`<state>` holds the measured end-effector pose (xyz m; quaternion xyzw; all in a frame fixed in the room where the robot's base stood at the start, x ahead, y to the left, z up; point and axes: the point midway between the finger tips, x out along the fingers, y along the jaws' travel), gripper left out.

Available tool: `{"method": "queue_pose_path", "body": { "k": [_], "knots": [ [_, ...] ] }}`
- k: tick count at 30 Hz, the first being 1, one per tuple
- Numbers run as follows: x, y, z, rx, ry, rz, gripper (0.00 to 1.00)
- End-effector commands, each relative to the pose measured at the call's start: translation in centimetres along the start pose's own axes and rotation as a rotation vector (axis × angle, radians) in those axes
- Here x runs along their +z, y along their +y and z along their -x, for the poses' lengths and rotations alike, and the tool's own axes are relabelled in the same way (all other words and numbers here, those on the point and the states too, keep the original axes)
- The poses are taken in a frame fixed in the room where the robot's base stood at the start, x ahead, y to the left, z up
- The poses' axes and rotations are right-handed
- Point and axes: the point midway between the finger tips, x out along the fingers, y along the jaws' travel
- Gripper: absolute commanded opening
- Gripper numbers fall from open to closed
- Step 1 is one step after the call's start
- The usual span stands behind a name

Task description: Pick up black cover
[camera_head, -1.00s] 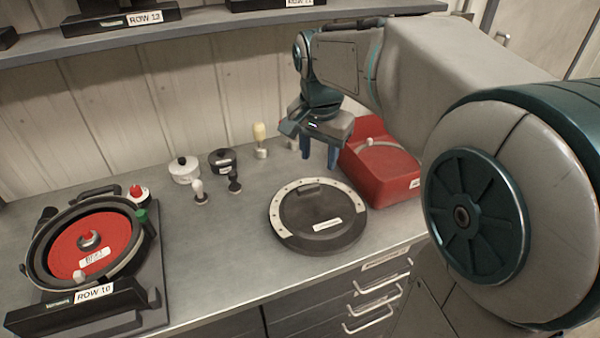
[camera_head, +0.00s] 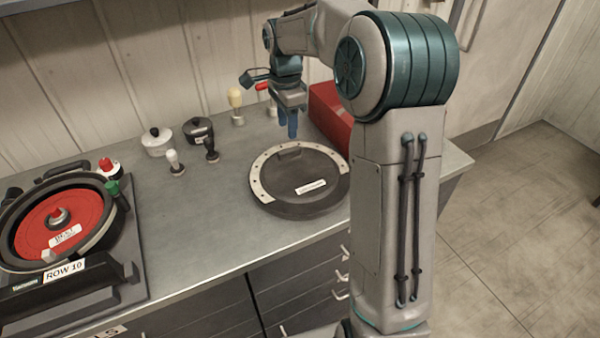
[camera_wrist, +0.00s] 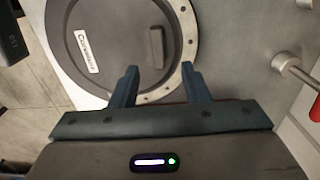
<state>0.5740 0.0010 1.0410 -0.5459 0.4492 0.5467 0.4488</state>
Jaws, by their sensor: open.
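The black cover (camera_head: 290,185) is a round dark disc with a pale dotted arc along its rim, a raised handle block and a white label. It lies flat on the grey workbench. My gripper (camera_head: 288,132) is open and empty, pointing down above the bench by the cover's back edge. In the wrist view the cover (camera_wrist: 125,25) fills the upper middle. The open fingers (camera_wrist: 160,82) show in front of the pale rim, with the cover's handle block between and beyond them. I cannot tell the exact height between fingertips and cover.
A red bin (camera_head: 328,112) stands behind the cover, partly hidden by my arm. A seed meter with a red disc (camera_head: 62,218) sits at the left. A white pot (camera_head: 157,143), a dark pot (camera_head: 198,131) and small knobbed tools stand along the back. Bench left of the cover is clear.

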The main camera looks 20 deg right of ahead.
Motion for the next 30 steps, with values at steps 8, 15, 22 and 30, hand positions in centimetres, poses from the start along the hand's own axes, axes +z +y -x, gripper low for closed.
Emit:
{"method": "queue_pose_path", "body": {
  "k": [8, 15, 22, 30],
  "knots": [
    [0.0, 0.1, -2.8, 0.001, 0.000, 0.001, 0.42],
    [-0.1, 0.4, -6.0, 0.003, -0.002, 0.001, 0.42],
    [-0.1, 0.3, -7.8, -0.001, 0.000, 0.001, 0.42],
    [-0.1, 0.3, -7.8, -0.002, 0.001, 0.001, 0.17]
  ]
}}
